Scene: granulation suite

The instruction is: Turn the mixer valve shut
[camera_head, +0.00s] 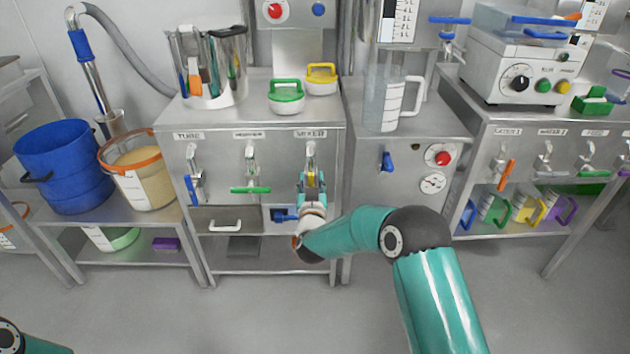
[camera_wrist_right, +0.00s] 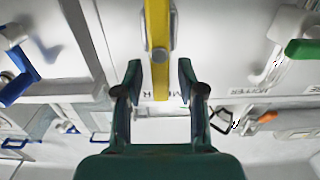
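The mixer valve (camera_head: 311,152) is on the front of the middle cabinet, under the MIXER label. Its yellow handle (camera_head: 311,181) hangs straight down along the pipe. My right gripper (camera_head: 312,178) is at this handle, reaching in from below. In the right wrist view the yellow handle (camera_wrist_right: 157,30) runs down between the fingers of the gripper (camera_wrist_right: 159,72). The fingers are apart, with a gap visible on each side of the handle. The handle's lower part is partly covered by the gripper in the head view. My left gripper is out of view.
Left of the mixer valve are a valve with a level green handle (camera_head: 250,190) and one with a blue handle (camera_head: 190,187). A blue fitting (camera_head: 281,215) sits close beside my right gripper. A gauge panel (camera_head: 398,175) stands to the right.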

